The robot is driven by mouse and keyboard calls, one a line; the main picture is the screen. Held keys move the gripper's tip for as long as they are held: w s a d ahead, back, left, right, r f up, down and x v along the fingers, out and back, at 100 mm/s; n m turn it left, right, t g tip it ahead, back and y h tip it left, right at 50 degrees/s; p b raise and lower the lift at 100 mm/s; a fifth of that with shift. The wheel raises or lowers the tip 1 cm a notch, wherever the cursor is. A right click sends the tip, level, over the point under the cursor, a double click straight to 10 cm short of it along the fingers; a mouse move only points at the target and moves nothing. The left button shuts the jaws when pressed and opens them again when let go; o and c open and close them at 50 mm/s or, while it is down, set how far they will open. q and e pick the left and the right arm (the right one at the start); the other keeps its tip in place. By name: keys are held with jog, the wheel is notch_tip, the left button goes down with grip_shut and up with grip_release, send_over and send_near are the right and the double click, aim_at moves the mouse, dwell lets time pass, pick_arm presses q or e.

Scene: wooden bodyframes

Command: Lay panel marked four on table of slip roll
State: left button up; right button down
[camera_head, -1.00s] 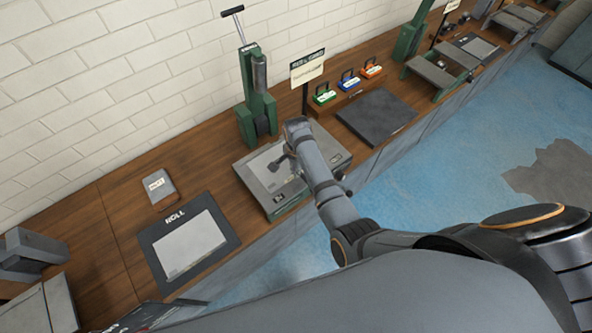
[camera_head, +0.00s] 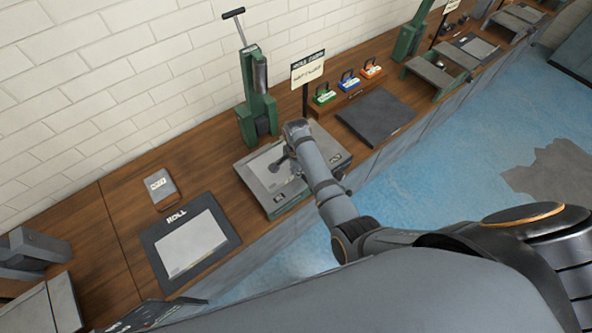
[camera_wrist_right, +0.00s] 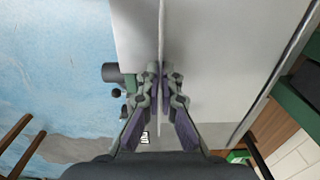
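A light grey sheet (camera_head: 262,172) lies in view on a low grey machine with a green base (camera_head: 282,207); I take this machine to be the slip roll, but cannot be sure. My right gripper (camera_head: 281,164) is over it, partly hidden by my wrist. In the right wrist view, the fingers (camera_wrist_right: 160,85) are close together around a thin grey panel (camera_wrist_right: 161,30), seen nearly edge-on, with pale grey surfaces on both sides of it. No number four is readable. My left gripper is not in view.
A mat marked ROLL (camera_head: 152,243) with a grey plate (camera_head: 192,243) lies on the wooden bench to the left, a small labelled block (camera_head: 161,190) behind it. A green lever machine (camera_head: 258,105) and a sign (camera_head: 308,70) stand behind. A dark slab (camera_head: 376,116) lies right.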

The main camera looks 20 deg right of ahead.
dwell(0.6)
jog(key=c, duration=0.9)
grip_release()
jog(key=shift+f, duration=0.1)
jog(key=shift+o, duration=0.2)
jog(key=shift+r, duration=3.55)
